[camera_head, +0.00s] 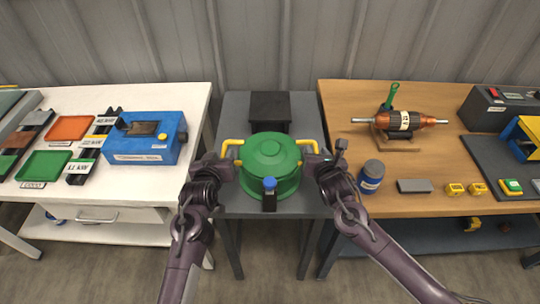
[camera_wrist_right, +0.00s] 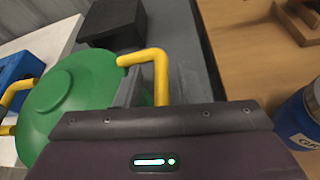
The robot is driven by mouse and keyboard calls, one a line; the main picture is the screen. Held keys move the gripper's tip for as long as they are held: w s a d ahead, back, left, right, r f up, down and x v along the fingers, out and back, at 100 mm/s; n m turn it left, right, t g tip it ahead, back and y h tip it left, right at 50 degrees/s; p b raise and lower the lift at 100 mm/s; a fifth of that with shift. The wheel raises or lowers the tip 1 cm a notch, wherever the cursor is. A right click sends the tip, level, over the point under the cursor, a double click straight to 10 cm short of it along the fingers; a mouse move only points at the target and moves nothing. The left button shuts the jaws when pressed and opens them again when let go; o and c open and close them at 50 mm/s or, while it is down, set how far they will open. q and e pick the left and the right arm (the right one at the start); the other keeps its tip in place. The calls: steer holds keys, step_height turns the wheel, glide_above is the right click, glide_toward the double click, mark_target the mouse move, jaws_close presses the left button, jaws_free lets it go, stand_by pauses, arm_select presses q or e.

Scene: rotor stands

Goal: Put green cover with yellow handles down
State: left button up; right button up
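The green cover (camera_head: 270,153) with yellow handles is at the middle of the small grey table, over a green round body (camera_head: 288,188); I cannot tell whether they touch. It also shows in the right wrist view (camera_wrist_right: 75,95). My right gripper (camera_head: 318,158) is at the right yellow handle (camera_head: 308,143).
The white table (camera_head: 120,190) at left holds trays and a blue box (camera_head: 146,138). The wooden table (camera_head: 350,110) at right holds a rotor (camera_head: 400,121) and a blue-grey jar (camera_head: 371,177).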

steer(key=shift+s, duration=0.1)
arm_select(q)
steer(key=d+v, duration=0.1)
steer(key=v, duration=0.9)
steer(key=shift+a, duration=0.45)
arm_select(e)
steer(key=a+v, duration=0.1)
steer(key=v, duration=1.1)
steer(key=shift+d, duration=0.45)
steer(key=shift+r, duration=0.1)
